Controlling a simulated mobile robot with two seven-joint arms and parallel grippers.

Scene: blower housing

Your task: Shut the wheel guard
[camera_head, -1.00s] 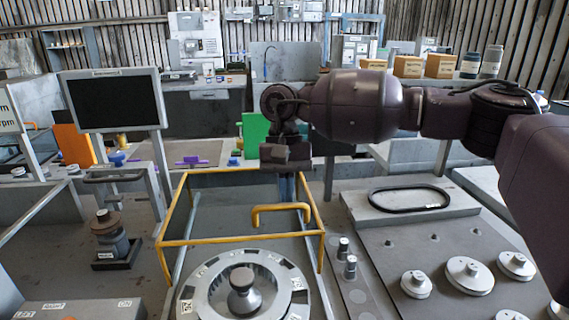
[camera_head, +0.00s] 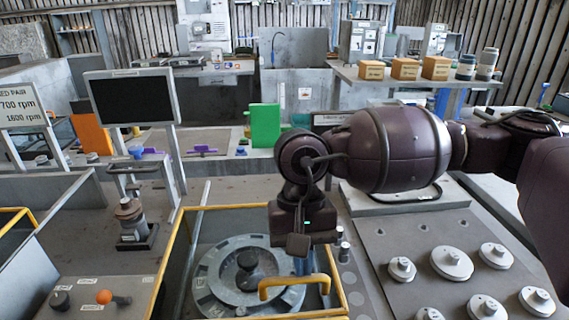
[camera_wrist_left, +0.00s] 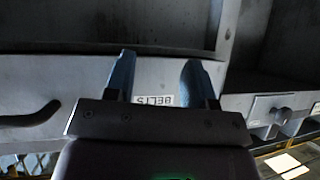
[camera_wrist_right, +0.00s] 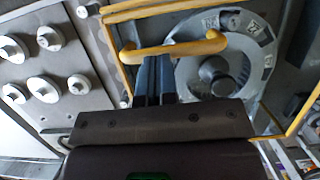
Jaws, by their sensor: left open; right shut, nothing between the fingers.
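The wheel guard is a yellow-edged frame (camera_head: 159,272) that surrounds the grey wheel (camera_head: 215,283) with its dark hub in the head view. Its yellow handle (camera_head: 265,290) sits at the near side and also shows in the right wrist view (camera_wrist_right: 205,45). My right gripper (camera_head: 303,264) is shut and empty, fingers down beside the handle on its far side. In the right wrist view its fingertips (camera_wrist_right: 155,58) are right at the handle; I cannot tell whether they touch. My left gripper (camera_wrist_left: 158,72) is open and empty in its wrist view, outside the head view.
A panel with several round pulleys (camera_head: 452,262) lies to the right. A "BELTS" label (camera_wrist_left: 168,100) faces my left gripper.

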